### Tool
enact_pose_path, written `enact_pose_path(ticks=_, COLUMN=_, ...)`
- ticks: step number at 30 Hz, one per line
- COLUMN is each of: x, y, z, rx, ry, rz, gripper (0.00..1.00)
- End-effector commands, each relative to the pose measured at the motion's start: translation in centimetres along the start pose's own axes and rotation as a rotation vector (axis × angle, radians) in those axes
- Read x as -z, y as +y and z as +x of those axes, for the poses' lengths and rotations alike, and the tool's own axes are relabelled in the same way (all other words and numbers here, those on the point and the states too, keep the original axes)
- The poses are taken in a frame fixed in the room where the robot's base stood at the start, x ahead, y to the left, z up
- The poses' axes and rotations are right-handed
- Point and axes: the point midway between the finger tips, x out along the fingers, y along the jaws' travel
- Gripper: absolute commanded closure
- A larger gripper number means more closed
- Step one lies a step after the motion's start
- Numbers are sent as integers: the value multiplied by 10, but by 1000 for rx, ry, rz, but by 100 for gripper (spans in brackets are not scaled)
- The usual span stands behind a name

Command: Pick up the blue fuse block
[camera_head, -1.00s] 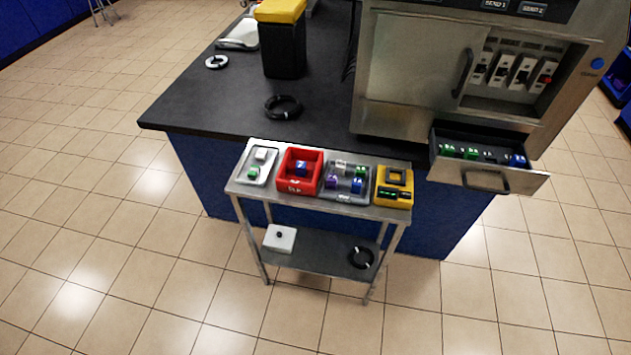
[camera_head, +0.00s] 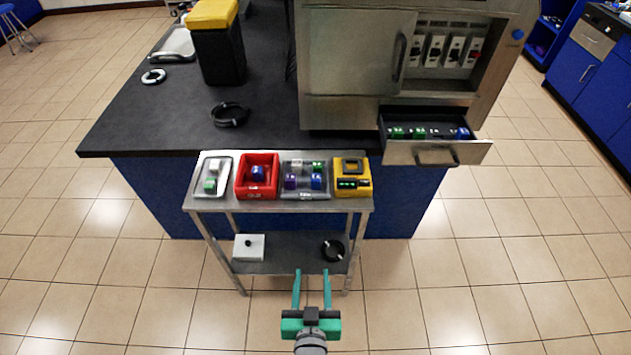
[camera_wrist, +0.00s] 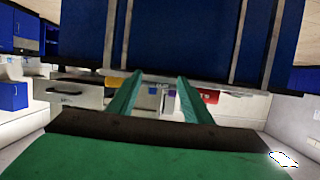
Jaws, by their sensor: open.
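Several blue blocks show in the head view. One blue block (camera_head: 258,173) lies in the red bin (camera_head: 244,188) on the cart. Another blue block (camera_head: 316,181) sits in the grey tray (camera_head: 304,194) beside a purple block (camera_head: 291,182). A third blue block (camera_head: 463,133) is at the right end of the open drawer (camera_head: 417,151). My gripper (camera_head: 311,272) is open and empty, in front of the cart and apart from every block. Its spread fingers also show in the wrist view (camera_wrist: 160,78), where no blue block can be made out.
The steel cart (camera_head: 240,205) stands against the dark counter (camera_head: 130,115). A white tray (camera_head: 199,187) and a yellow device (camera_head: 352,191) flank the bins. The lower shelf holds a white box (camera_head: 249,247) and a black coil (camera_head: 333,250). The drawer juts from the steel machine (camera_head: 345,60). Tiled floor is clear around.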

Motion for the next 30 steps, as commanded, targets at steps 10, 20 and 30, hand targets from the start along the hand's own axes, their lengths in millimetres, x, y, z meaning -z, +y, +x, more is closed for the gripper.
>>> enact_pose_path(ticks=10, x=77, y=-1, z=89, rx=-19, ry=-30, rz=4, gripper=55)
enact_pose_path(ticks=20, x=145, y=2, z=132, rx=-43, ry=-65, rz=9, gripper=55)
enact_pose_path(ticks=30, x=156, y=4, z=161, rx=-49, ry=-77, rz=11, gripper=55)
